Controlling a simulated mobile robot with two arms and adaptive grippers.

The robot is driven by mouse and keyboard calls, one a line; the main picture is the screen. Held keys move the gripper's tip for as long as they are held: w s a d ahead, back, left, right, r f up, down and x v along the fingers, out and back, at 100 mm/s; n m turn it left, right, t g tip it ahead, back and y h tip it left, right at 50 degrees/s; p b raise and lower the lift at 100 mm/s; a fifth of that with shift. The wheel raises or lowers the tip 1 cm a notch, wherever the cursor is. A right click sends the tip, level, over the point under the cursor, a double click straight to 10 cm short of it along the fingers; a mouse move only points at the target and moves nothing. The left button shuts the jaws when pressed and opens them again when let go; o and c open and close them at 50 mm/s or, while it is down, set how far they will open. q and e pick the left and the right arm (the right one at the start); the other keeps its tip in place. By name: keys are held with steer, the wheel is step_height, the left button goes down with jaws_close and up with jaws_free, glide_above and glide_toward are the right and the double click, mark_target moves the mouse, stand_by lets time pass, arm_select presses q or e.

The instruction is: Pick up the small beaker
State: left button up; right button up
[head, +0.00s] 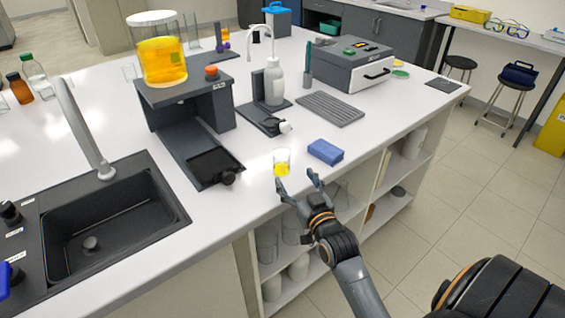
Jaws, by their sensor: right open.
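The small beaker (281,162) is clear glass with yellow liquid in its lower part. It stands upright on the white bench top near the front edge, left of a blue sponge-like block. My right gripper (297,184) is open, with its fingers spread just in front of and slightly right of the beaker. The fingertips appear close to the beaker, but I cannot tell whether they touch it. My left gripper is not in view.
A blue block (325,152) lies close right of the beaker. A dark stand (187,108) carrying a large beaker of yellow liquid (161,60) is behind left. A black sink (110,215) is at left. Open shelves (372,190) are below the bench edge.

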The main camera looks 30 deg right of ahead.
mark_target(285, 164)
steer(key=x, duration=0.3)
steer(key=shift+w, duration=0.25)
steer(key=x, duration=0.1)
steer(key=p+x, duration=0.1)
steer(key=x, duration=0.2)
steer(key=shift+w+a+r, duration=0.15)
steer(key=shift+w+r, duration=0.2)
steer(key=shift+w, duration=0.05)
steer(key=shift+w+f, duration=0.1)
steer(key=shift+w, duration=0.2)
steer(key=shift+c, duration=0.4)
steer(key=c, duration=1.2)
steer(key=shift+p, duration=0.35)
